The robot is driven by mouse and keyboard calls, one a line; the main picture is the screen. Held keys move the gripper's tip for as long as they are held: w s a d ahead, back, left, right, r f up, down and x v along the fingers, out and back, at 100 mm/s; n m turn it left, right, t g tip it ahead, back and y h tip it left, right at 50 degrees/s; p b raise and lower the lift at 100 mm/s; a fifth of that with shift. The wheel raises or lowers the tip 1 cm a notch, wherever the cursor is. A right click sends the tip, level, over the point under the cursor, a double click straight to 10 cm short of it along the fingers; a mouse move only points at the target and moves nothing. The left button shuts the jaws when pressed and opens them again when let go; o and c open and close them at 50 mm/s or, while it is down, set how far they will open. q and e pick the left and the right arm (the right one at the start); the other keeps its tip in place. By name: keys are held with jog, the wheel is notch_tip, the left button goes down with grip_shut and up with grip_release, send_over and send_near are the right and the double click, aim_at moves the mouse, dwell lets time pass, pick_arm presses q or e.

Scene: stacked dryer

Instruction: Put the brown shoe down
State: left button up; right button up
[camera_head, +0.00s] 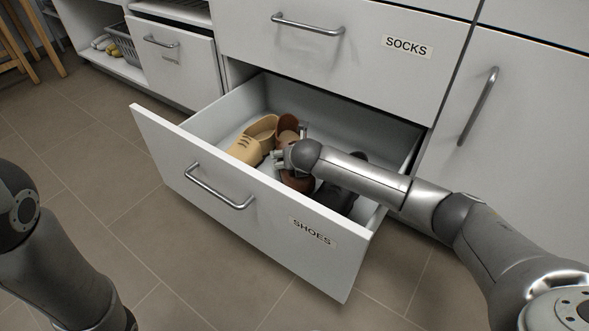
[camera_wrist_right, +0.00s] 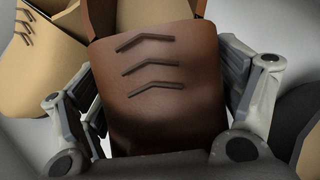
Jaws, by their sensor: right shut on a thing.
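The brown shoe (camera_head: 288,130) is inside the open drawer labelled SHOES, partly hidden by my right gripper (camera_head: 279,157) and arm. My right gripper is shut on it. In the right wrist view the brown shoe (camera_wrist_right: 155,80), with several dark lace marks, sits between the two fingers (camera_wrist_right: 165,100). A tan shoe (camera_head: 252,141) lies close beside it on the left. I cannot tell whether the brown shoe touches the drawer floor. My left arm shows at the left edge of the head view, but its gripper is out of view.
The SHOES drawer (camera_head: 240,190) is pulled out, its front panel facing me. A dark shoe (camera_head: 345,190) lies in it on the right, partly under my right arm. The SOCKS drawer (camera_head: 350,55) above is closed. A basket (camera_head: 122,42) stands on a low shelf at the upper left.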

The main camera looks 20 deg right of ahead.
jog(key=shift+f+b, duration=0.65)
jog(key=shift+f, duration=0.65)
jog(key=shift+f, duration=0.1)
jog(key=shift+f, duration=0.15)
jog(key=o, duration=1.1)
jog(key=shift+r, duration=0.25)
jog(key=p+v, duration=0.4)
jog(key=v, duration=0.7)
jog(key=shift+w, duration=0.1)
jog(key=shift+s+r+p, duration=0.3)
jog(key=shift+s+r, duration=0.05)
jog(key=shift+s, duration=0.05)
